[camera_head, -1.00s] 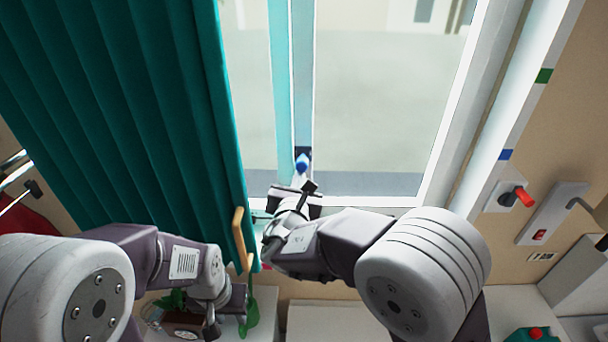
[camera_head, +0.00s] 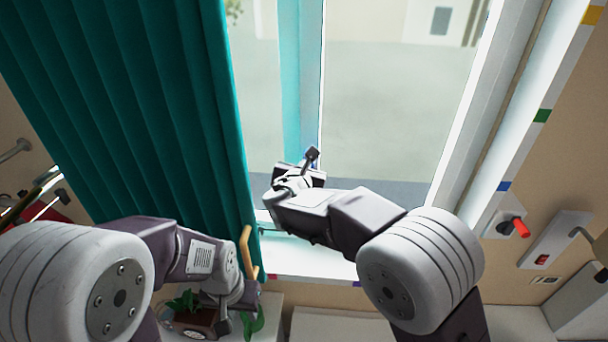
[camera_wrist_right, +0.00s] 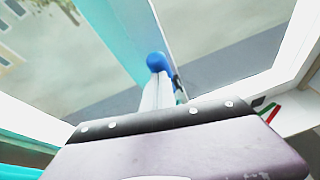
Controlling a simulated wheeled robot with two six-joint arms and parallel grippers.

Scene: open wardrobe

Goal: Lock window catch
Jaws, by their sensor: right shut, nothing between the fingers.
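The window catch shows in the right wrist view as a blue rounded knob (camera_wrist_right: 155,62) on the teal window upright (camera_wrist_right: 110,35). In the head view my right arm hides the catch. My right gripper (camera_head: 292,173) is raised against the lower part of the window upright. In the right wrist view its pale fingers (camera_wrist_right: 158,90) are together and empty, their tips just at the blue knob; whether they touch it I cannot tell. My left gripper (camera_head: 232,308) hangs low at the left, by the curtain's bottom edge; its finger opening is unclear.
A green curtain (camera_head: 120,110) covers the window's left side, with a wooden handle (camera_head: 247,250) by its edge. A potted plant (camera_head: 193,322) stands below my left gripper. A red knob (camera_head: 520,228) and a switch plate (camera_head: 560,240) are on the right wall.

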